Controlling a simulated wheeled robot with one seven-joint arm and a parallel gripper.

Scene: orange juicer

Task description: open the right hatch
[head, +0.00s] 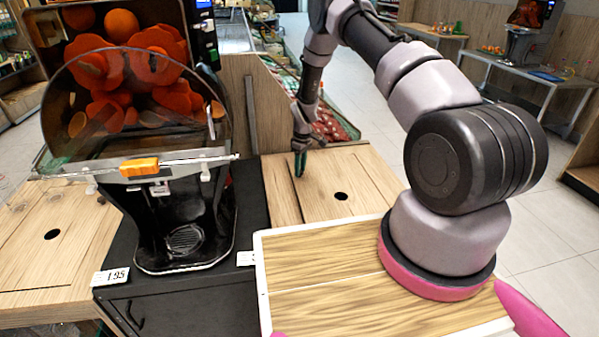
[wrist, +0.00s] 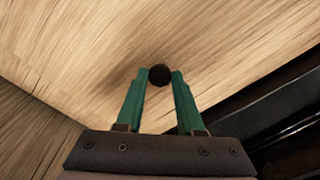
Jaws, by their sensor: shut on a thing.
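The right hatch (head: 367,188) is a pale wooden panel with a round dark spot (head: 341,196), right of the black juicer stand. It looks flat, level with the wood around it. My gripper (head: 299,175) reaches down to the wood at the hatch's left side, left of the dark spot in the head view. In the wrist view its two green fingers (wrist: 159,76) stand a small gap apart, with the dark spot (wrist: 159,75) showing between their tips. The gripper is shut on the hatch, though the contact itself is hard to see.
The orange juicer (head: 165,150) stands left on a black cabinet (head: 120,290). A left wooden panel with a similar dark spot (head: 51,234) lies beyond it. An upright wooden board (head: 237,100) stands behind. Open floor (head: 535,215) lies at the right.

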